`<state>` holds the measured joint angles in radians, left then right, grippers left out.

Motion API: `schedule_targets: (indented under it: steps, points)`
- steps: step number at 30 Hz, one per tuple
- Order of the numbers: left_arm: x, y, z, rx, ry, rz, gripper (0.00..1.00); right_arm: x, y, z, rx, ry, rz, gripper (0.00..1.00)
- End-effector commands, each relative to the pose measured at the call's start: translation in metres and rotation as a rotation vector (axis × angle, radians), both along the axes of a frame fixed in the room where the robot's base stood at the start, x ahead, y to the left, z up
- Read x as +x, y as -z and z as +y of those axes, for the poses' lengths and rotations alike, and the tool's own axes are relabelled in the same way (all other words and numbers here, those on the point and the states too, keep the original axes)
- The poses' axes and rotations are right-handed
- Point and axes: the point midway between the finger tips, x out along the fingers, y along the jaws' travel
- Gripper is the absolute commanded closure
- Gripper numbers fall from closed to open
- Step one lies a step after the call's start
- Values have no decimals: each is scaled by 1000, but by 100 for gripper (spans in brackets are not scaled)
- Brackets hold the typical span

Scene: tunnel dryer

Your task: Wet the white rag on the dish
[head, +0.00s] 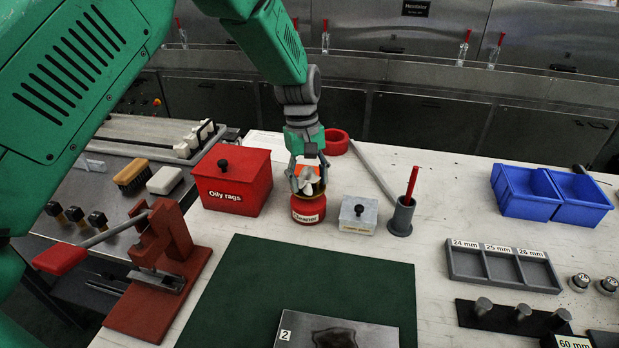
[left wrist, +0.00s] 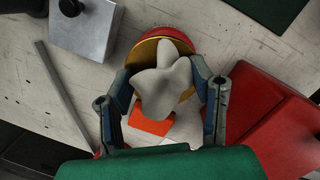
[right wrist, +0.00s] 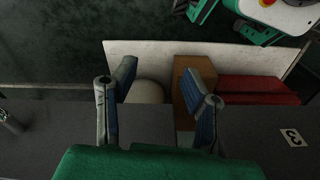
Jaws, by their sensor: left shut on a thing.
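The white rag (head: 308,181) is a crumpled bundle between the fingers of my left gripper (head: 306,166). The left wrist view shows the rag (left wrist: 165,88) between both fingers of that gripper (left wrist: 162,76). The dish is the round yellow top (left wrist: 150,48) of a red can (head: 308,209), whose label is hard to read. The rag is right over the dish and covers much of it; I cannot tell whether it is pressed down. My right gripper (right wrist: 160,74) shows only in its own wrist view, with fingers apart and nothing held.
Left of the can stands a red "Oily rags" bin (head: 232,182). Right of it are a grey lidded box (head: 358,215) and a grey holder with a red-handled tool (head: 402,215). The green mat (head: 300,280) is mostly clear.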

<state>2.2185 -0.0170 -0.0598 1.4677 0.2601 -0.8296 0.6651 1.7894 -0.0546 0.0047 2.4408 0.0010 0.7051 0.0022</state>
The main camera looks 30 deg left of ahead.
Motion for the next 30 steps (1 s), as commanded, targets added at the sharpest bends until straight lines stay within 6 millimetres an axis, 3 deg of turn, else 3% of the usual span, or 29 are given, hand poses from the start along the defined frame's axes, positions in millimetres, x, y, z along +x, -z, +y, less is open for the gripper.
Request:
schedule_targets:
  steps: [30]
  points:
    - [0,13,0,-1,0,1,75,0,1,0,0,0,0,60]
